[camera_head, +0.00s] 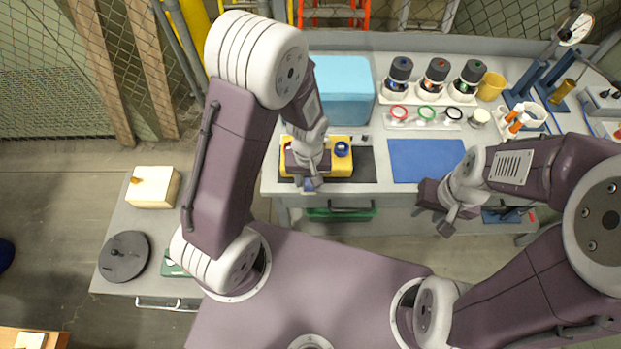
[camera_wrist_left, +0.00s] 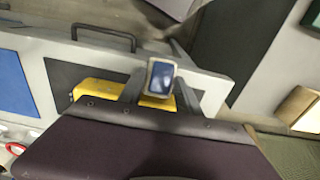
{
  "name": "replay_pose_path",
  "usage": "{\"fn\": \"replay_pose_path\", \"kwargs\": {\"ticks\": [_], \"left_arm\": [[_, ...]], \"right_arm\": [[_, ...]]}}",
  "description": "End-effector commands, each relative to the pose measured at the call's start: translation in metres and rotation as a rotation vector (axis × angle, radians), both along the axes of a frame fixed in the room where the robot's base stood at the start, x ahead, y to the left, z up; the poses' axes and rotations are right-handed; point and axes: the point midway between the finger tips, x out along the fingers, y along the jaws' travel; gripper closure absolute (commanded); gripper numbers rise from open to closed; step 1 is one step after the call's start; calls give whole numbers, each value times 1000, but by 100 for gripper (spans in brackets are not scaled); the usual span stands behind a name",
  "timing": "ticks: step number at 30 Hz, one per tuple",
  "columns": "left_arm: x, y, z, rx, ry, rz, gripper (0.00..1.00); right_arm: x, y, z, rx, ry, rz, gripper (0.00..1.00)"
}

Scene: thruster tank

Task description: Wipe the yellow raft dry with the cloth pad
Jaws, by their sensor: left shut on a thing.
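The yellow raft (camera_head: 341,167) sits on a dark mat (camera_head: 366,164) at the front left of the grey bench. It carries a blue ring on its right side, and my left wrist hides part of it. My left gripper (camera_head: 309,182) is at the raft's front edge, shut on the cloth pad (camera_head: 309,186). In the left wrist view the pad (camera_wrist_left: 161,77) shows a dark blue face and beige rim between the fingers, with the raft (camera_wrist_left: 96,90) close behind. I cannot tell whether they touch. My right gripper (camera_head: 457,222) looks open and empty near the bench's front edge.
A light blue box (camera_head: 344,90) stands behind the raft. A blue mat (camera_head: 427,160) lies to its right, bare. A side table (camera_head: 120,215) is at left.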

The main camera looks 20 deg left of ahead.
Motion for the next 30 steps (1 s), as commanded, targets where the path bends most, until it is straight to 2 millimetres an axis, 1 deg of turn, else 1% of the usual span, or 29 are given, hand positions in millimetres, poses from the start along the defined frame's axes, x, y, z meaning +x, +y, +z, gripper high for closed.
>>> {"fn": "replay_pose_path", "kwargs": {"ticks": [5,13,23,30], "left_arm": [[-1,4,0,0,1,1,89],[-3,20,0,0,0,2,89],[-3,22,0,0,-2,0,89],[-7,32,0,0,-1,3,89]], "right_arm": [[0,0,1,0,0,0,64],[0,0,2,0,0,0,64],[0,0,2,0,0,0,64],[0,0,3,0,0,0,64]]}}
